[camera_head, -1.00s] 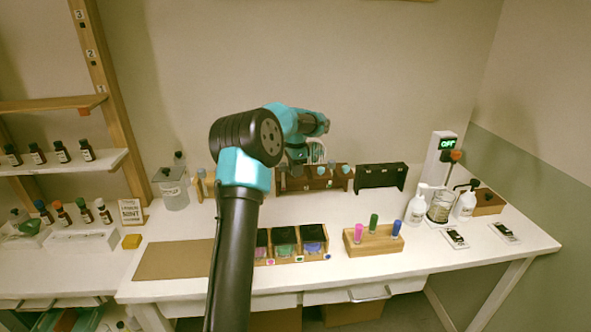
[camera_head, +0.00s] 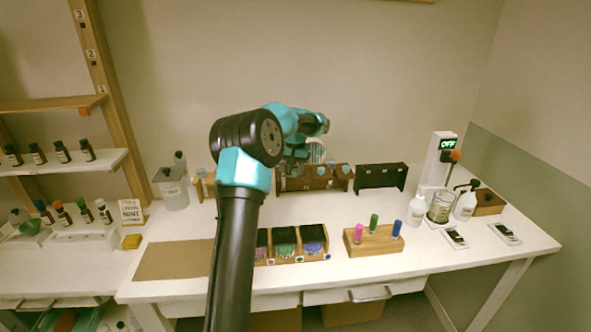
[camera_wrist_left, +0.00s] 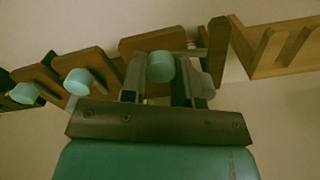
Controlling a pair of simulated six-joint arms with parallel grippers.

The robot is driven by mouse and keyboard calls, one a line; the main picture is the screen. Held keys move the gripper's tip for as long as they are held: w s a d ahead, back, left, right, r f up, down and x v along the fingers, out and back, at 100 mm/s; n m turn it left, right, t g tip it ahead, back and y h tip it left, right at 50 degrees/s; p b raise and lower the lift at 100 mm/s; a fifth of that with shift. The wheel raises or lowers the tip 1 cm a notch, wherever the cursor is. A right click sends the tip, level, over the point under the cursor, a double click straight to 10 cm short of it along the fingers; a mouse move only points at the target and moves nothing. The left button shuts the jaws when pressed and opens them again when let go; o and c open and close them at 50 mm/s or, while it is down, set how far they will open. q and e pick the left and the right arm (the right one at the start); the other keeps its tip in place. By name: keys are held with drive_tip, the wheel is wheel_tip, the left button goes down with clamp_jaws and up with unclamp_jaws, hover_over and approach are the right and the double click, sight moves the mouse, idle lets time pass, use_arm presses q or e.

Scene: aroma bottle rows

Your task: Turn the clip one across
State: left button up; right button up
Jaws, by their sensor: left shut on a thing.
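A dark wooden rack (camera_head: 322,184) stands at the back of the table, with several pale blue knobs along it. My left gripper (camera_head: 297,167) is at the rack's left part, partly behind my own arm. In the left wrist view my gripper (camera_wrist_left: 160,86) is shut around a wooden clip with a round teal knob (camera_wrist_left: 160,66). The knob shows between the two fingers, but the exact contact is hidden. More wooden pieces with teal knobs (camera_wrist_left: 78,81) stand to the left in that view. My right gripper is not in view.
A second, empty dark rack (camera_head: 381,176) stands just right. In front are a compartment box (camera_head: 301,259) and a wooden block with coloured pegs (camera_head: 374,242). Bottles (camera_head: 417,206) and a beaker (camera_head: 440,208) stand at the right. A brown mat (camera_head: 172,260) lies bare at the left.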

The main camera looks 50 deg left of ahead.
sight(295, 170)
use_arm(q)
drive_tip(key=shift+n, duration=1)
drive_tip(key=o, duration=0.9)
drive_tip(key=shift+r, duration=0.1)
wheel_tip(295, 170, up, 17)
drive_tip(key=shift+r, duration=0.15)
